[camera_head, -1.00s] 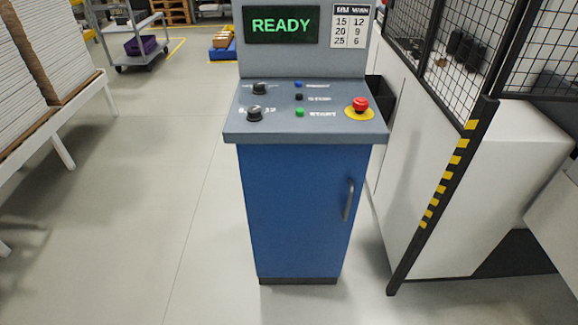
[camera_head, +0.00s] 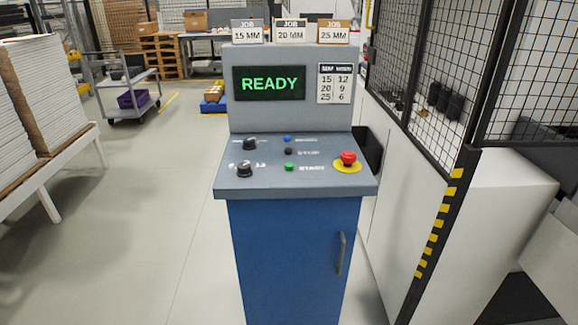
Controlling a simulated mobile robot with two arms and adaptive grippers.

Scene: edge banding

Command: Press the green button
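The green button (camera_head: 289,167) sits on the sloped top of the blue and grey control console (camera_head: 293,230), left of a white label that reads START. A black button (camera_head: 288,151) and a blue button (camera_head: 287,139) stand in a column above it. Two black knobs (camera_head: 245,169) are to its left. A red mushroom button (camera_head: 347,158) on a yellow disc is to its right. The console screen (camera_head: 269,83) reads READY in green. Neither of my grippers is in view.
A mesh fence with a yellow-and-black striped post (camera_head: 438,230) stands close on the right. A white bench (camera_head: 60,165) with stacked panels is on the left. A grey cart (camera_head: 125,90) stands behind. The floor left of the console is clear.

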